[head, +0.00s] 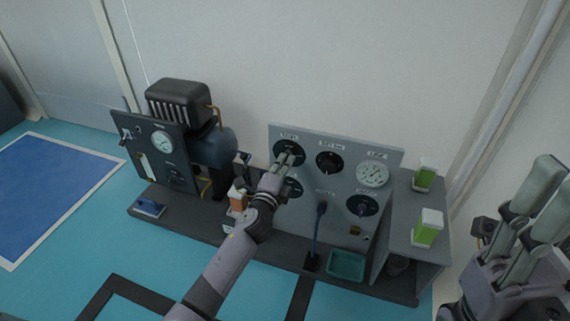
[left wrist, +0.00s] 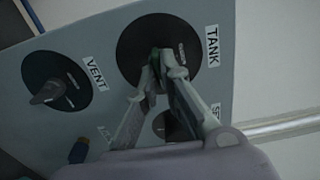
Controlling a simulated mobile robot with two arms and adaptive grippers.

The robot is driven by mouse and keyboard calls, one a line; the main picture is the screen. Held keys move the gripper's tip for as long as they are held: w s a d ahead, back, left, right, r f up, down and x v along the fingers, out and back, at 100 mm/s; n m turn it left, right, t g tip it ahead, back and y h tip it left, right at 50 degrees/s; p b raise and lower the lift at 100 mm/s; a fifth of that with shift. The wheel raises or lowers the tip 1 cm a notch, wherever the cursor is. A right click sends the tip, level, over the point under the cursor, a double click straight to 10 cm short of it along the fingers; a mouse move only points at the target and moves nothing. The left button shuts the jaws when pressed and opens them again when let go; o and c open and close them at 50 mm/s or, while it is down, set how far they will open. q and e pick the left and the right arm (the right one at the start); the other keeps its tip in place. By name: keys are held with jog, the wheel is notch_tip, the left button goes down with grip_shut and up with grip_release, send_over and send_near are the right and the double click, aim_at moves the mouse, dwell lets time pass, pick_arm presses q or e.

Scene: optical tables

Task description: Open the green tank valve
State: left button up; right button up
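The tank valve is a black round dial (left wrist: 140,38) labelled TANK in the left wrist view, with a small green handle (left wrist: 155,62) at its middle. In the head view its dial (head: 278,153) is at the upper left of the grey panel (head: 330,140). My left gripper (head: 290,158) reaches up to this dial from the front. In the left wrist view its two fingertips (left wrist: 165,66) come together around the green handle, which they partly hide. My right gripper (head: 553,190) is at the right edge, fingers apart and empty, away from the panel.
The VENT dial (left wrist: 57,81) sits beside the tank dial. The panel also bears another black dial (head: 329,162), a white gauge (head: 372,174) and a lower right knob (head: 362,206). A compressor (head: 182,105) stands left; green-and-white boxes (head: 427,228) stand right. A teal tray (head: 346,265) lies below.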

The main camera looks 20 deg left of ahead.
pick_arm(q)
jog(key=o, duration=0.4)
jog(key=shift+o, duration=0.2)
jog(key=s, duration=1.2)
jog(key=shift+a, duration=0.15)
